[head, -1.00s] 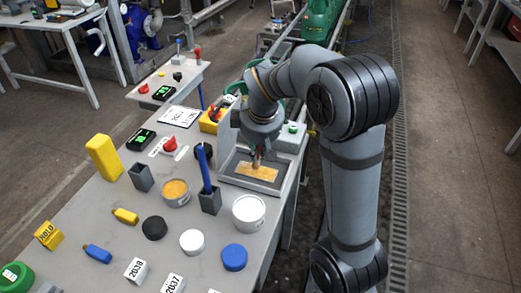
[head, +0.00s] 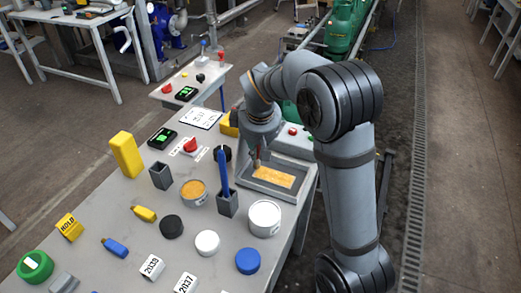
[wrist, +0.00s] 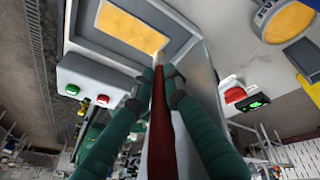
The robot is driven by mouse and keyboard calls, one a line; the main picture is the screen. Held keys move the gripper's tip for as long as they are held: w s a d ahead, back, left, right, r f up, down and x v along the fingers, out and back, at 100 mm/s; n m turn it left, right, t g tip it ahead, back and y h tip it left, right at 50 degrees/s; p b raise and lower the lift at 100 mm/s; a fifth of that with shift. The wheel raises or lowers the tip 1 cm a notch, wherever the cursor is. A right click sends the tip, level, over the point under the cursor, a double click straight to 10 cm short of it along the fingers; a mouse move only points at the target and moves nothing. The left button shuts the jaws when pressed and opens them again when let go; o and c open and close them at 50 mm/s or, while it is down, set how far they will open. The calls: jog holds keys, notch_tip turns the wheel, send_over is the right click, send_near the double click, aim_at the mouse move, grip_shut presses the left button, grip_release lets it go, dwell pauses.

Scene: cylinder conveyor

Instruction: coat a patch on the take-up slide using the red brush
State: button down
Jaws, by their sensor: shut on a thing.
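My gripper (wrist: 165,75) is shut on the dark red handle of the red brush (wrist: 160,125). In the head view my gripper (head: 257,150) is at the back left part of the take-up slide, a grey framed tray (head: 291,195). An orange-yellow patch (head: 275,177) covers much of the slide's recessed floor; it also shows in the wrist view (wrist: 130,25). The brush's tip is at the patch's left end in the head view; whether it touches is unclear. An open tin of orange-yellow stuff (head: 193,188) stands to the left.
A blue brush (head: 223,170) stands in a grey holder (head: 228,205) close left of the slide. A white tin (head: 264,218) is in front of it. An empty grey holder (head: 160,177), a yellow block (head: 126,154) and several lids and bottles occupy the table.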

jog(key=shift+r, duration=0.15)
notch_tip(320, 180, up, 6)
jog(key=p, duration=0.5)
jog(key=shift+r+p, duration=1.4)
